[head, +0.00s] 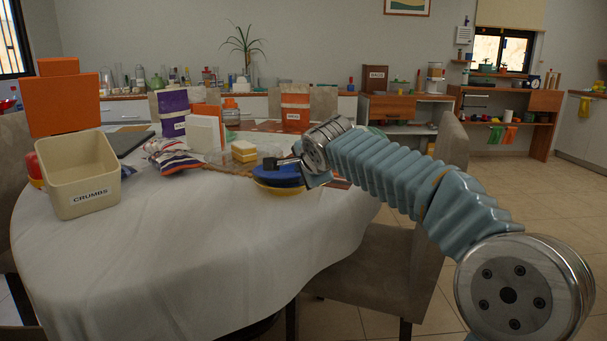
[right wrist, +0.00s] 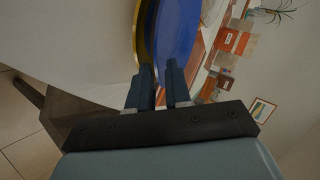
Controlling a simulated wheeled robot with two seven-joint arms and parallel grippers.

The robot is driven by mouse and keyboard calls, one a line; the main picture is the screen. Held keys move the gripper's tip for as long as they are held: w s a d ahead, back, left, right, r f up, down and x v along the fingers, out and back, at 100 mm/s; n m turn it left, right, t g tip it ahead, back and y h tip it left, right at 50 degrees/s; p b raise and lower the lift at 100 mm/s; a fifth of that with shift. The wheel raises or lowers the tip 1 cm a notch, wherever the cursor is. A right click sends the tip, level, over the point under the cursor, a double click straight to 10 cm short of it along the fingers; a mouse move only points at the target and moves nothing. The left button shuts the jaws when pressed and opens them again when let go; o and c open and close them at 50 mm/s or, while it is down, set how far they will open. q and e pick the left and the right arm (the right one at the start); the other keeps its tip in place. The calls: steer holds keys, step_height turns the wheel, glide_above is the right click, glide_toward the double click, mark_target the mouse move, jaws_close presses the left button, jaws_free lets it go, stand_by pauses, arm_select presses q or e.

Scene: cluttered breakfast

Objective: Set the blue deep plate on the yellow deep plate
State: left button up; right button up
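The blue deep plate (head: 275,174) is directly above the yellow deep plate (head: 279,190) near the right edge of the table. The two look stacked, with only the yellow rim and side showing below; whether they fully touch is unclear. My right gripper (head: 295,163) is at the right side of the blue plate. In the right wrist view, its two dark fingers (right wrist: 161,72) stand close together on either side of the blue plate's edge (right wrist: 178,30), and it looks shut on it. The yellow plate (right wrist: 139,40) lies just beside, to the left. My left gripper is out of view.
The front tablecloth (head: 190,250) is clear.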

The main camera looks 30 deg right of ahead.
steer(key=shift+v, duration=1.6)
steer(key=o, duration=0.6)
steer(key=shift+c, duration=0.2)
steer(key=shift+s+b, duration=0.1)
steer(key=shift+b, duration=0.2)
steer(key=shift+s+a+b, duration=0.25)
steer(key=shift+s+b, duration=0.15)
steer(key=shift+s, duration=0.1)
steer(key=shift+s+a+b, duration=0.2)
steer(key=shift+s+b, duration=0.15)
steer(key=shift+s, duration=0.2)
steer(key=s, duration=0.1)
steer(key=s+a+b, duration=0.1)
steer(key=s, duration=0.1)
steer(key=s+b, duration=0.1)
steer(key=shift+s+a, duration=0.35)
steer(key=shift+s, duration=0.05)
